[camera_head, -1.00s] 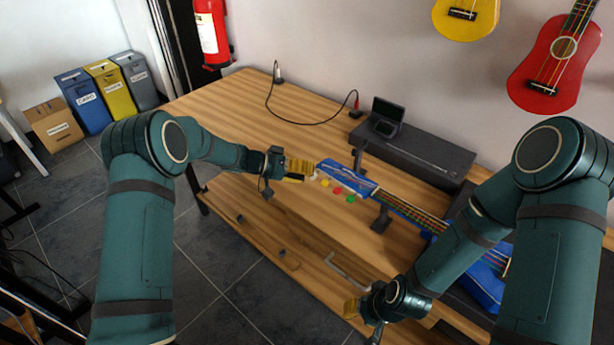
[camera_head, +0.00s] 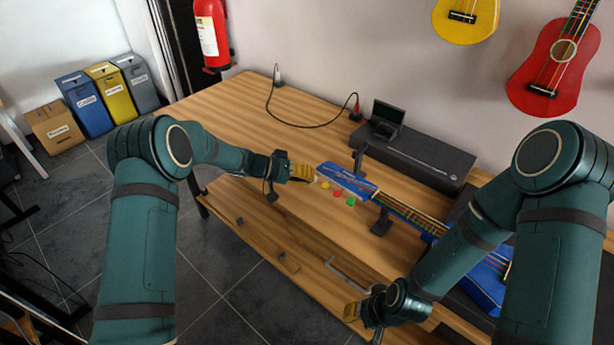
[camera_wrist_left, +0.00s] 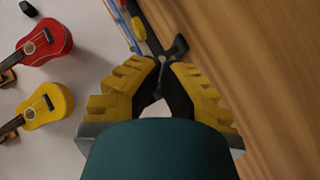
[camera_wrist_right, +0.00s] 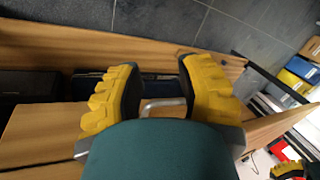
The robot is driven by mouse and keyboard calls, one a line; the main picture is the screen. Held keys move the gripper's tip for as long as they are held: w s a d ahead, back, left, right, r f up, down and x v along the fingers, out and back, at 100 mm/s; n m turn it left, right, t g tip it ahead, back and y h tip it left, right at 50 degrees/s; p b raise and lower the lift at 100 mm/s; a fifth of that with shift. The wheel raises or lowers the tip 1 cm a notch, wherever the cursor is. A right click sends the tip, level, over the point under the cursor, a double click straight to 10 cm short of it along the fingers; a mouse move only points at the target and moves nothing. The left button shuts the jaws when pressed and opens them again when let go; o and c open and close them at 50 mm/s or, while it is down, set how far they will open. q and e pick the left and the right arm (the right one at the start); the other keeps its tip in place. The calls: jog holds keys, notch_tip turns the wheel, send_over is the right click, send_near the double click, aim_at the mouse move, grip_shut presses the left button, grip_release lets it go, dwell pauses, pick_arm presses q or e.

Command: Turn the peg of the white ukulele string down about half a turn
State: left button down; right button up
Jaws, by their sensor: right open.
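The blue ukulele lies on the workbench, its headstock (camera_head: 343,178) pointing left in the head view and its neck (camera_head: 410,214) running right. Yellow (camera_head: 325,184), red (camera_head: 338,191) and green (camera_head: 351,201) pegs show along the headstock's near edge. My left gripper (camera_head: 313,174) is at the headstock's left end. In the left wrist view its fingertips (camera_wrist_left: 166,66) are nearly together. The white peg is hidden at the fingertips, and the jaws appear closed on it. My right gripper (camera_wrist_right: 160,85) is open and empty, low in front of the bench, near the drawer handle (camera_wrist_right: 163,104).
Dark supports (camera_head: 381,222) stand by the ukulele's neck. A black case (camera_head: 430,160) and a small dark device (camera_head: 386,118) with a cable are behind it. Yellow (camera_head: 466,18) and red (camera_head: 555,65) ukuleles hang on the wall.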

pick_arm(q)
jog(key=shift+s+d+r+m+t+y+p, duration=0.2)
jog(key=shift+m+t+y+p, duration=0.6)
jog(key=shift+p, duration=1.35)
jog(key=shift+s+d+r+m+t+y+p, duration=0.25)
jog(key=shift+m+y+p, duration=0.55)
jog(key=shift+y+p, duration=1)
jog(key=shift+w+a+f+p, duration=0.1)
jog(key=shift+w+f+p, duration=0.1)
jog(key=shift+p, duration=0.1)
jog(key=c, duration=1.1)
grip_release()
jog(key=shift+c, duration=0.2)
jog(key=v, duration=1.2)
